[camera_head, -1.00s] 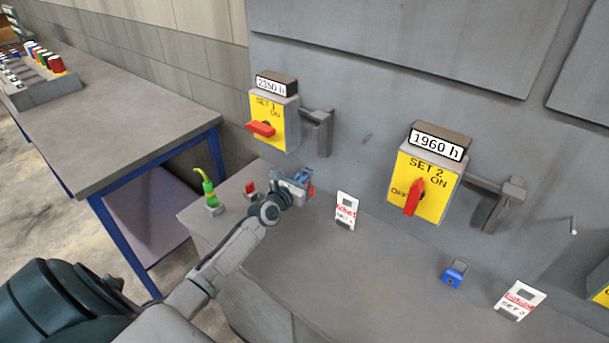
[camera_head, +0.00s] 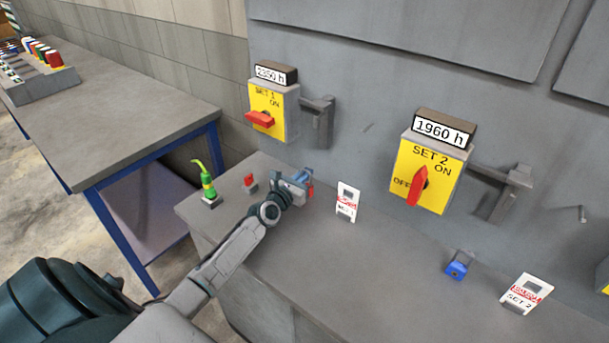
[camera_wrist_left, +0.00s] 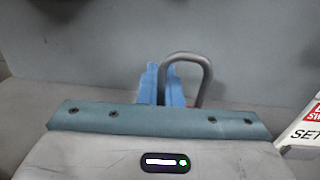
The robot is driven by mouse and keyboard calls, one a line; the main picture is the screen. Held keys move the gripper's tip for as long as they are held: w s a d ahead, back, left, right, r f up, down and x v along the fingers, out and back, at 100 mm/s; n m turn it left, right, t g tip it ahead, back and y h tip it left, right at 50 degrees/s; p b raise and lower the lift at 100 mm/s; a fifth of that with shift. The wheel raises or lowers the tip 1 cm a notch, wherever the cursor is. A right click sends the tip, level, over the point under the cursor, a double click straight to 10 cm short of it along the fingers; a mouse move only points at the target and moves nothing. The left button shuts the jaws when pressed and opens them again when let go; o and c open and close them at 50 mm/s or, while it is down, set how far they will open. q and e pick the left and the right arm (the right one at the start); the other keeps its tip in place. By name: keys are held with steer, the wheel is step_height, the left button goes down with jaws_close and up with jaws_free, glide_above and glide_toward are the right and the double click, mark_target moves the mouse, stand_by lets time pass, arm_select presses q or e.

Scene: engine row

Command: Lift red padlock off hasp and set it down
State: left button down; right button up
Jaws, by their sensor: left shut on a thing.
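My left gripper (camera_head: 304,184) is shut on the red padlock (camera_head: 311,194), low over the grey ledge beneath the SET 1 switch. Only a small red part shows beside the fingers in the head view. In the left wrist view the grey shackle (camera_wrist_left: 208,75) stands up beside the blue fingers (camera_wrist_left: 162,85), and the body is hidden behind the gripper. I cannot tell whether the padlock touches the ledge. The grey hasp (camera_head: 320,122) right of the SET 1 box is empty and apart from the padlock. My right gripper is out of view.
The SET 1 tag (camera_head: 347,202) stands just right of the gripper. A small red item (camera_head: 250,183) and a green-yellow item (camera_head: 207,183) are to the left. A blue padlock (camera_head: 456,269) and the SET 2 tag (camera_head: 525,294) are right. The ledge's middle (camera_head: 375,260) is clear.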

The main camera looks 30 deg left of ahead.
arm_select(q)
steer(key=c, duration=1.5)
jaws_free()
steer(key=shift+s, duration=0.5)
steer(key=s+p, duration=0.2)
steer(key=s, duration=0.6)
steer(key=shift+s, duration=0.25)
steer(key=shift+s+p, duration=0.3)
steer(key=shift+s, duration=0.35)
